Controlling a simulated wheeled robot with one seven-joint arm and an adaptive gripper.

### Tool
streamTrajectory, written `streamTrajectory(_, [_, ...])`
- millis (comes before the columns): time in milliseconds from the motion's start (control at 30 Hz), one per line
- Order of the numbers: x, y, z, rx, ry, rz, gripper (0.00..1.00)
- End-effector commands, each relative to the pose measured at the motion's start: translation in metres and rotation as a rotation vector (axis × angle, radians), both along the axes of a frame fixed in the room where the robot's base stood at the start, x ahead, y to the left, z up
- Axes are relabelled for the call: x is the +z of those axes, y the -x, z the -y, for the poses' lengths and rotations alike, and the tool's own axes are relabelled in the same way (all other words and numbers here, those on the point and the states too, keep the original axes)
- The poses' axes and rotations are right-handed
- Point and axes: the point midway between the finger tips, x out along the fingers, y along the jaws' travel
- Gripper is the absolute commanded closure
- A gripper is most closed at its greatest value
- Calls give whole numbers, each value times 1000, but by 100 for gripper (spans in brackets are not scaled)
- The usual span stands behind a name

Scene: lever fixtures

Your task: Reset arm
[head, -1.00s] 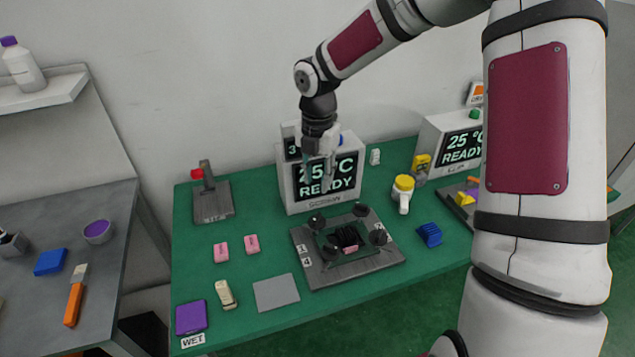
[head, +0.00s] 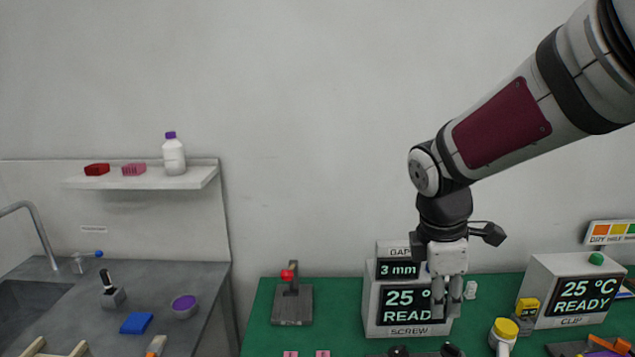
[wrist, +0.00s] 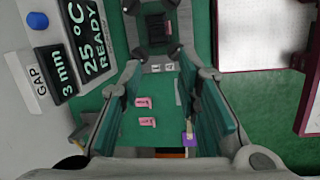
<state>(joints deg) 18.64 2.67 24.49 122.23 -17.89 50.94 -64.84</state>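My gripper (head: 447,310) hangs fingers down in front of the right part of the display on the SCREW box (head: 378,318). In the wrist view my gripper (wrist: 162,75) is open, its two green-padded fingers well apart with nothing between them. Beyond the fingers lies the green table top (wrist: 165,105). The SCREW box shows at the left of the wrist view, reading 25 °C READY, with the 3 mm GAP display beside it. My arm reaches in from the upper right of the head view.
A red-knobbed lever fixture (head: 292,305) stands left of the SCREW box. The CLIP box (head: 575,290) and a yellow-lidded white container (head: 503,335) are on the right. Two pink blocks (wrist: 144,102) and a dark fixture (wrist: 155,28) lie below my gripper. A wall shelf (head: 150,181) is at left.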

Motion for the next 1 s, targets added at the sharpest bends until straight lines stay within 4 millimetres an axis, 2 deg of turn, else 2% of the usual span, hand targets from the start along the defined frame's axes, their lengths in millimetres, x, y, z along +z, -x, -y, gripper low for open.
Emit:
streamTrajectory(33, [14,14,-1,-92,-4,47,70])
streamTrajectory(100, [28,32,-1,-233,-24,107,70])
streamTrajectory(300, [59,85,-3,-629,-144,275,70])
streamTrajectory(500, [75,136,-8,-1002,-344,396,70])
streamTrajectory(600, [77,155,-11,-1147,-444,422,70])
streamTrajectory(800, [77,174,-15,-1309,-563,431,70])
streamTrajectory(1000, [77,176,-15,-1332,-579,430,70])
